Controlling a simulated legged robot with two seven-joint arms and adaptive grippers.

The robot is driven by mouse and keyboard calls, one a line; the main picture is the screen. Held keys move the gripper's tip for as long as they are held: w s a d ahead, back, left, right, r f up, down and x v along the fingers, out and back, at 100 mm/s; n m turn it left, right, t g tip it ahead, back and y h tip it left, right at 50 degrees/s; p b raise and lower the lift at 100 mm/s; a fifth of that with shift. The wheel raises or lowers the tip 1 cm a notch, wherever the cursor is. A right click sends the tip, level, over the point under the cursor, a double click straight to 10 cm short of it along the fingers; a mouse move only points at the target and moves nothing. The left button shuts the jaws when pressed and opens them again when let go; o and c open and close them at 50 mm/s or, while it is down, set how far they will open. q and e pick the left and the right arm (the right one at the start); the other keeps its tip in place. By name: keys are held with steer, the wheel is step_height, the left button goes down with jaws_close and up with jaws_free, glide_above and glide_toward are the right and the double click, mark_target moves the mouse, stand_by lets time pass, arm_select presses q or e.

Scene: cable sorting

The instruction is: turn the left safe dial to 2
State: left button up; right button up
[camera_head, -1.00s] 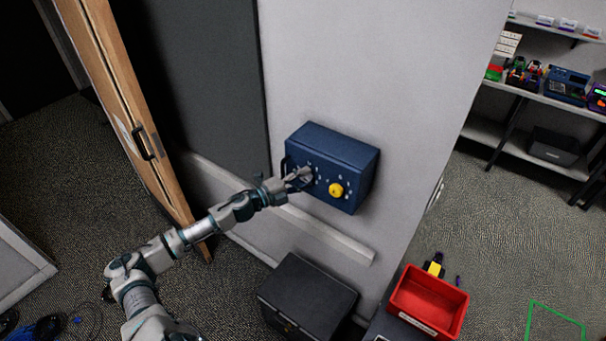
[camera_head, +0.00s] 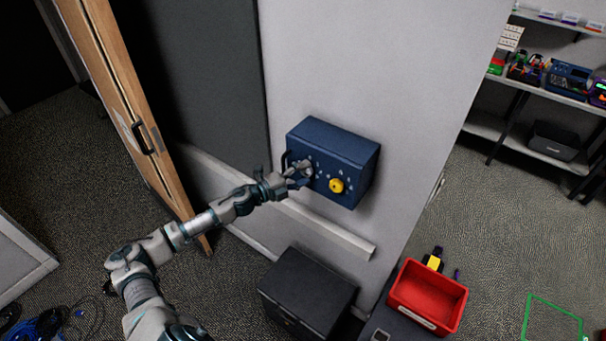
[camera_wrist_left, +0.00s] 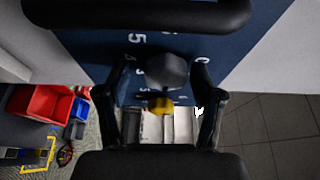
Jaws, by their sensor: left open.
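The blue safe box (camera_head: 345,150) is fixed to the grey wall, with white numbers on its front face. A yellow dial (camera_head: 336,185) sits on the right part of that face. The left dial is largely hidden behind my left gripper (camera_head: 298,172) in the head view. In the left wrist view it shows as a dark grey knob (camera_wrist_left: 163,70), with the yellow dial (camera_wrist_left: 159,104) beyond it. My left gripper (camera_wrist_left: 161,78) is open, with one finger on either side of the grey knob. I cannot tell whether the fingers touch it. My right gripper is not in view.
A dark handle bar (camera_wrist_left: 140,17) crosses the top of the left wrist view. Below the safe stand a black box (camera_head: 308,290) and a red bin (camera_head: 428,297). A wooden door (camera_head: 130,110) stands at the left, and shelves (camera_head: 550,90) at the right.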

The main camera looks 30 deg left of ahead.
arm_select(q)
steer(key=shift+s+r, duration=0.1)
steer(key=shift+s+a, duration=0.2)
steer(key=shift+s, duration=0.25)
steer(key=v, duration=1.1)
steer(key=shift+w+a, duration=0.1)
